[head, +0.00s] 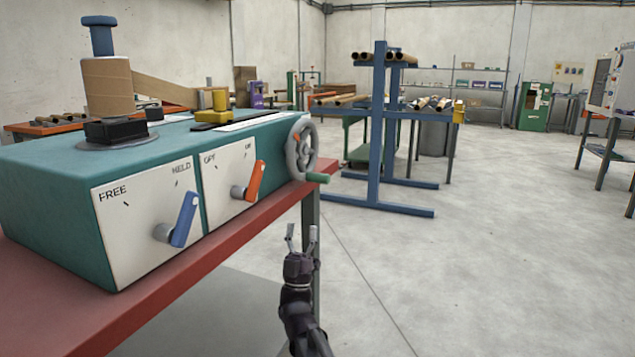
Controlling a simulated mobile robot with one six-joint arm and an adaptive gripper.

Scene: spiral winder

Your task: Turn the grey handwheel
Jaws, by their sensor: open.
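The grey handwheel (302,149) is on the right end of the teal machine (60,210), in the head view.
The machine stands on a red bench (225,238). Its front has a blue lever (183,220) and an orange lever (254,182). A blue rack (377,130) with cardboard tubes stands behind. The floor (480,270) at right is clear.

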